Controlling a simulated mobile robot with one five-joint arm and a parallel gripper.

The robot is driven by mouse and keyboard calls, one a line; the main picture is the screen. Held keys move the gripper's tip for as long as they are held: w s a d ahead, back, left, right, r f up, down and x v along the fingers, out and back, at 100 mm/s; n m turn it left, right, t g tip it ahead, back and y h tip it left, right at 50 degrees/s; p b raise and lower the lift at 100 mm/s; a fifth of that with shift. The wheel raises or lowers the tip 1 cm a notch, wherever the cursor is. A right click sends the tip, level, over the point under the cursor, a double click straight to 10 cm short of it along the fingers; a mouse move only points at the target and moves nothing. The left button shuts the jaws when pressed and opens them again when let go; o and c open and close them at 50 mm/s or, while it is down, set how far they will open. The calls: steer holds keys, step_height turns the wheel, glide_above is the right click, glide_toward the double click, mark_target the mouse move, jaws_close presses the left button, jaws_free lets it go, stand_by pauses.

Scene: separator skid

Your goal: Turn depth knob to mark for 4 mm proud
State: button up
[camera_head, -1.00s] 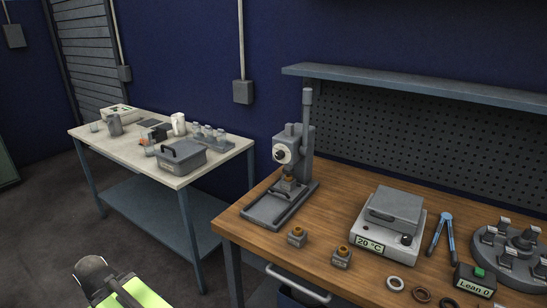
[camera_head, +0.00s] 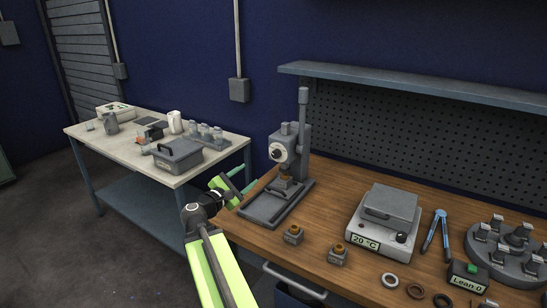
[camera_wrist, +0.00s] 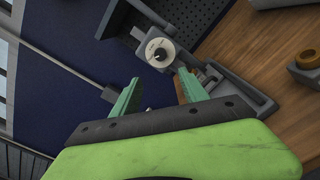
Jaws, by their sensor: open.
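The depth knob (camera_head: 277,153) is a dark knob on a pale round dial, on the front of a grey bench press (camera_head: 291,150) at the left end of the wooden bench. In the wrist view the knob (camera_wrist: 160,54) shows beyond the fingertips, with fine marks around its dial too small to read. My gripper (camera_head: 243,184) is at the bench's left edge, left of and below the knob, apart from it. In the wrist view my gripper (camera_wrist: 160,94) has its two green fingers spread with nothing between them.
The press base (camera_head: 263,209) lies near my gripper. Two small brass-topped blocks (camera_head: 293,234) (camera_head: 338,254) stand in front of it. A "20 °C" plate unit (camera_head: 385,220) stands to the right. A pale table (camera_head: 100,140) with containers is at left.

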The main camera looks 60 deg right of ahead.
mark_target(274, 155)
steer(key=d, duration=1.7)
steer(key=shift+d, duration=0.15)
jaws_close()
